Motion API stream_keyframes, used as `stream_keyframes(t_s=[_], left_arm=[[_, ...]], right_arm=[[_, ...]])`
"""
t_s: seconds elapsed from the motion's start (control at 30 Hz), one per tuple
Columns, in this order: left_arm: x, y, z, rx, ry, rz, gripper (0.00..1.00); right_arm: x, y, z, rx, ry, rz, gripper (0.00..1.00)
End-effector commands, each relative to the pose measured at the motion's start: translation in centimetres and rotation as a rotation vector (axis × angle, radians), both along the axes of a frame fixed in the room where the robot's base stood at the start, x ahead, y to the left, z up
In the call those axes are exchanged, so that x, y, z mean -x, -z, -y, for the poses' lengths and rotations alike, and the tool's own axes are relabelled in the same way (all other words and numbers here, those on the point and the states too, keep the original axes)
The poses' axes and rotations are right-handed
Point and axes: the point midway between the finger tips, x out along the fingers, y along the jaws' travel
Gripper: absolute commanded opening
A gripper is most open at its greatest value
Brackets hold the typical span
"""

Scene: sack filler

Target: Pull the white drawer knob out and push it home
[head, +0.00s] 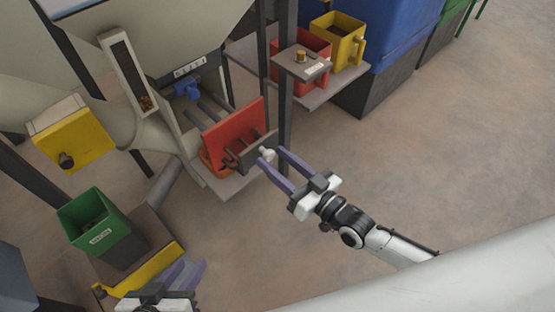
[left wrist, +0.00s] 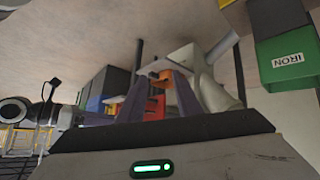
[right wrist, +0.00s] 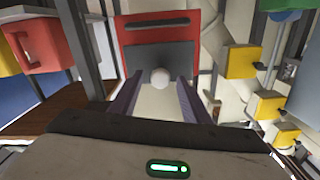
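The white drawer knob (head: 267,154) sits on a dark grey plate (head: 247,152) in front of an upright red panel (head: 234,127), low on the filler machine. My right gripper (head: 274,158) is open, its purple fingers pointing at the knob. In the right wrist view the knob (right wrist: 160,77) lies between the two fingertips, with a gap visible on each side. Whether the knob is at fingertip depth is hard to tell. My left gripper (head: 186,268) is open and empty, low in the head view near a yellow bar. Its fingers also show apart in the left wrist view (left wrist: 160,82).
A dark post (head: 286,100) stands just behind and right of the knob. Red (head: 305,52) and yellow (head: 338,40) bins sit on a shelf at the back. A green bin (head: 92,225) stands at left. The floor right of my right gripper is clear.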

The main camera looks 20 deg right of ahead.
Motion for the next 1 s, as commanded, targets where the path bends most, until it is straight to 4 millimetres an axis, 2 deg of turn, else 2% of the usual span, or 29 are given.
stream_keyframes(t_s=[0.27, 0.4, 0.5, 0.7, 0.83, 1.0], left_arm=[[-0.2, -0.6, 0.0, 0.002, -0.001, 0.008, 0.31], [-0.5, -1.5, -0.2, 0.004, -0.012, 0.034, 0.31], [0.4, -1.2, -0.7, 0.001, -0.029, 0.032, 0.31], [0.6, -1.7, -1.1, 0.004, -0.045, 0.054, 0.31], [0.7, -1.9, -1.2, 0.005, -0.05, 0.061, 0.31], [0.8, -1.9, -1.2, 0.004, -0.052, 0.064, 0.31]], right_arm=[[0.6, 0.0, 0.3, 0.001, -0.001, -0.003, 0.43], [2.5, -0.1, 1.4, 0.002, -0.001, -0.004, 0.43], [4.4, 0.0, 2.4, 0.003, -0.001, -0.007, 0.43], [7.5, 0.0, 4.1, 0.002, 0.0, -0.004, 0.43], [8.6, 0.0, 4.8, 0.001, 0.0, -0.002, 0.43], [9.1, 0.0, 5.0, 0.0, 0.0, 0.0, 0.43]])
